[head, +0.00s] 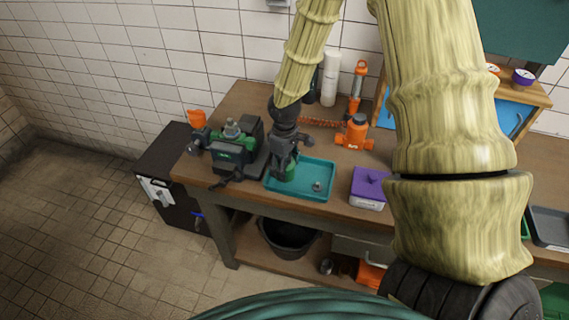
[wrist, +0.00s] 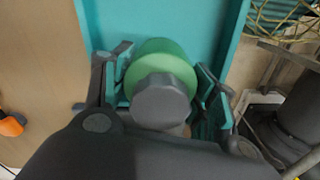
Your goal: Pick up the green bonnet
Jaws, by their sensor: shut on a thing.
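The green bonnet (wrist: 160,64) is a round green part with a dark grey round end facing the camera. It sits between the fingers of my gripper (wrist: 160,85) in the wrist view, with a finger against each side. In the head view my gripper (head: 286,164) points down over the left part of a teal tray (head: 316,172). The green bonnet (head: 287,173) shows there partly, at the fingertips and partly covered by them. I cannot tell whether it touches the tray floor.
A small metal part (head: 317,186) lies in the tray. A green and dark machine (head: 234,147) stands close left of my gripper. An orange pump-like unit (head: 355,133) stands behind the tray. A purple-lidded box (head: 369,188) is to the right. Bare wooden bench (head: 240,100) lies behind the machine.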

